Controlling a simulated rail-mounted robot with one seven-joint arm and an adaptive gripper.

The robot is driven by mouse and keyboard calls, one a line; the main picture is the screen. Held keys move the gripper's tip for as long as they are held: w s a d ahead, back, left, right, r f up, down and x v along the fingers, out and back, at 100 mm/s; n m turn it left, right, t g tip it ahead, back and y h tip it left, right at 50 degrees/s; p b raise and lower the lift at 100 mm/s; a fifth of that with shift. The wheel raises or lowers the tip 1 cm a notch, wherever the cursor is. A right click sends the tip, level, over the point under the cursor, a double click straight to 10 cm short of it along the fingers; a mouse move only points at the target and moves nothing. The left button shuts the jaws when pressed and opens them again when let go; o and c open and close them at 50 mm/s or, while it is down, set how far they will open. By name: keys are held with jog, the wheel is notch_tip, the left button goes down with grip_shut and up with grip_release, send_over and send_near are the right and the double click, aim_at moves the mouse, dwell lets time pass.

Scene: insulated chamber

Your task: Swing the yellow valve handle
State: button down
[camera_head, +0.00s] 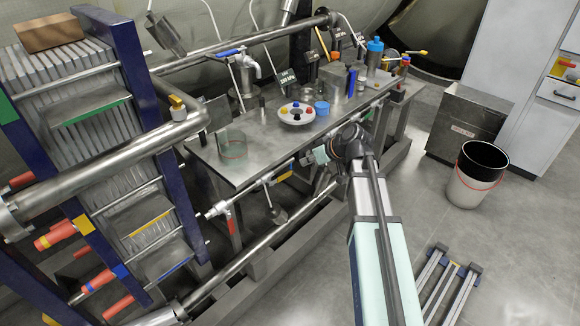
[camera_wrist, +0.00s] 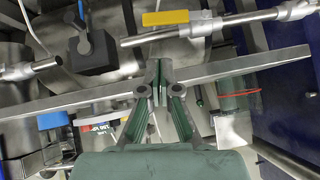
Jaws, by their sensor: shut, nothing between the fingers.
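The yellow valve handle (camera_wrist: 165,18) is a short flat bar on a metal pipe valve at the top of the wrist view. It lies roughly along the pipe (camera_wrist: 200,28). My gripper (camera_wrist: 158,66) is shut and empty, with its fingertips below the handle in that picture and apart from it.
A blue-framed rack (camera_head: 150,110) stands left. A dark block (camera_wrist: 92,50) is near the pipe.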

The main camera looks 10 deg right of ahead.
aim_at(281, 179)
jog(key=x, duration=1)
jog(key=shift+s+n, duration=0.15)
jog(key=shift+n, duration=0.15)
jog(key=shift+a+f, duration=0.1)
jog(key=shift+f, duration=0.05)
